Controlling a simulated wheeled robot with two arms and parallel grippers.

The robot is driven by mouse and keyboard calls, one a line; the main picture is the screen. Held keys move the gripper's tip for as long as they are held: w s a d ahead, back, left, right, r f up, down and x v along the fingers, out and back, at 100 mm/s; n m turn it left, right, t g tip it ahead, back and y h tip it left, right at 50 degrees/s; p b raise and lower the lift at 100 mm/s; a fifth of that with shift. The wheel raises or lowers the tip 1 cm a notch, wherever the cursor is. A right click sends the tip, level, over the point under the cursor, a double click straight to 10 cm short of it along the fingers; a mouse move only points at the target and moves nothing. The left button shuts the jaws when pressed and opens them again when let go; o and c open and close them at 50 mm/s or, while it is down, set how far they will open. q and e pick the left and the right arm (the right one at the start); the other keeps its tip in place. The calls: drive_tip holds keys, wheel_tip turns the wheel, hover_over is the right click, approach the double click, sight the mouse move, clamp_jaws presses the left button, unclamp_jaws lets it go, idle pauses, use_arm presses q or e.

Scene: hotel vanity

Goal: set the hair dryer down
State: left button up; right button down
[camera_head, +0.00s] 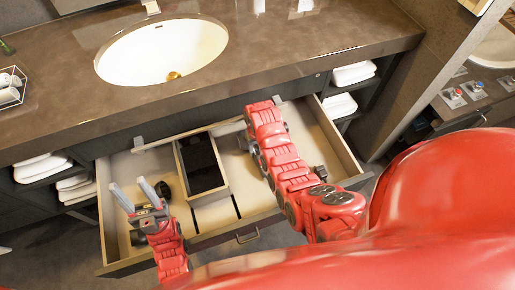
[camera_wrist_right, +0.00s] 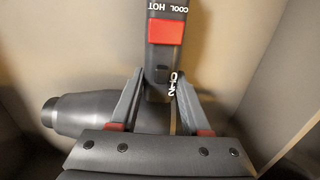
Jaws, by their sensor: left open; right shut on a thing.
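The hair dryer (camera_wrist_right: 90,115) shows in the right wrist view, with a grey barrel pointing left and a dark handle with a red switch marked COOL and HOT. My right gripper (camera_wrist_right: 158,76) is shut on the dryer, its two fingers on either side of the handle. Tan drawer surfaces surround it; whether the dryer touches the bottom cannot be told. In the head view my right arm reaches into the right part of the open drawer (camera_head: 247,237) and hides most of the dryer. My left gripper (camera_head: 133,192) is open and empty over the drawer's left part.
A dark object, partly hidden, lies behind my left gripper. The countertop (camera_head: 290,40) with its sink (camera_head: 160,50) overhangs the drawer. White towels (camera_head: 353,73) lie on shelves on both sides.

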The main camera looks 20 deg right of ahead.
drive_tip(key=shift+w+f, duration=0.1)
drive_tip(key=shift+c, duration=1.8)
unclamp_jaws()
wheel_tip(320, 180, up, 6)
drive_tip(key=shift+w+r+b, duration=0.1)
drive_tip(key=shift+b, duration=0.3)
wheel_tip(320, 180, up, 6)
drive_tip(key=p, duration=0.3)
drive_tip(key=shift+p, duration=0.4)
